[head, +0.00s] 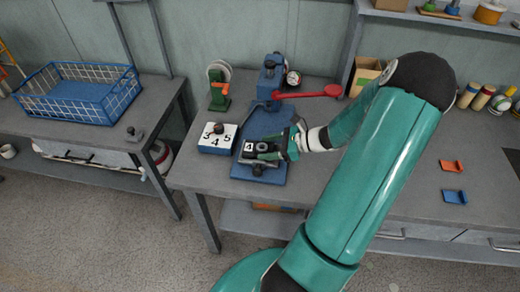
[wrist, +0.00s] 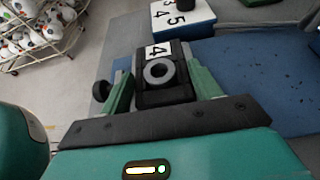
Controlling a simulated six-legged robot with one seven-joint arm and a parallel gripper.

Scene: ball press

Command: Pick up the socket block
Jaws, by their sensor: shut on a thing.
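The socket block (wrist: 165,98) is a small black block with a grey ring around a round hole and a white label reading 4. It sits between the green fingers of my gripper (wrist: 160,75), which are shut on its two sides. In the head view the socket block (head: 261,146) and my gripper (head: 268,151) are over the front part of the blue press base (head: 262,124). The fingers hide part of the block there. I cannot tell whether the block's underside touches anything.
A white-topped blue stand (head: 215,140) numbered 3, 4, 5 is left of the press, with a dark ball on it. The red press lever (head: 310,95) reaches right behind my gripper. A green device (head: 218,88) stands at the back left. A blue wire basket (head: 80,92) is on the left table.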

